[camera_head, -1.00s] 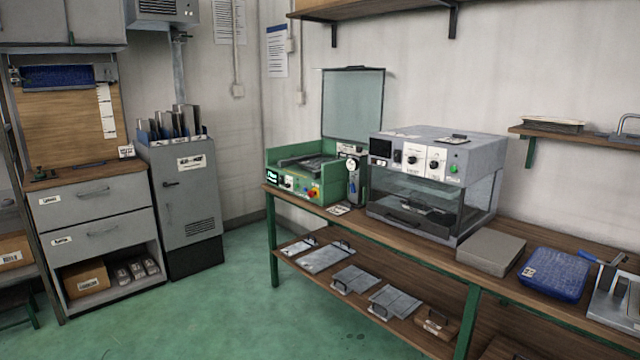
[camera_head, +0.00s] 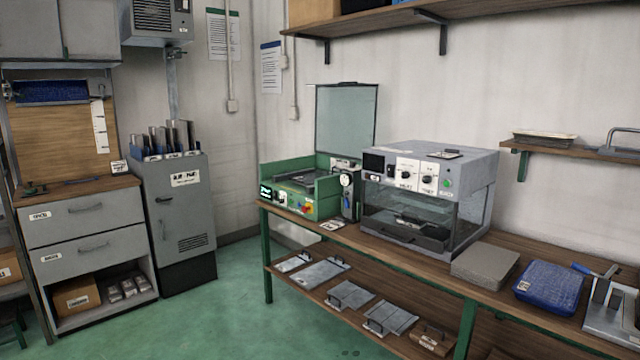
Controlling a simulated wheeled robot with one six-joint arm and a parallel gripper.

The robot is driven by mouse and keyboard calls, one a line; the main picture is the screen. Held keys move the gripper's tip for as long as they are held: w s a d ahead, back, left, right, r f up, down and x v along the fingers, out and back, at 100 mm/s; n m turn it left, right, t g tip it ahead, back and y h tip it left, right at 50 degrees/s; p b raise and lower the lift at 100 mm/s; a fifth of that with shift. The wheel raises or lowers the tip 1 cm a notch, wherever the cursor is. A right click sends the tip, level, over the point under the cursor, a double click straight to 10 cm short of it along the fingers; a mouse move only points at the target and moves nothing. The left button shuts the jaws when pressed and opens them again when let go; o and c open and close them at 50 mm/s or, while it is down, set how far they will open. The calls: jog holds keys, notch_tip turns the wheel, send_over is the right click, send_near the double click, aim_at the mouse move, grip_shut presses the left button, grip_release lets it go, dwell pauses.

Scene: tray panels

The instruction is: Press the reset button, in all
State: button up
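A green machine (camera_head: 325,209) with its glassy lid (camera_head: 346,122) raised stands on the bench. Its front has a small lit display (camera_head: 265,191), a white dial, and a red button on yellow (camera_head: 306,209). Right of it is a grey oven-like machine (camera_head: 478,166) with a dark window, a dark display (camera_head: 373,163), two white dial panels (camera_head: 407,172) and a round green button (camera_head: 446,184). The labels are too small to read, so I cannot tell which control is the reset button. My gripper is not in view.
The wooden bench (camera_head: 352,240) has green legs and a lower shelf with flat metal plates. A grey block (camera_head: 485,266) and blue pad (camera_head: 550,286) lie on its right part. A grey cabinet (camera_head: 180,220) and drawers (camera_head: 85,221) stand left. Green floor (camera_head: 235,305) in front is clear.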

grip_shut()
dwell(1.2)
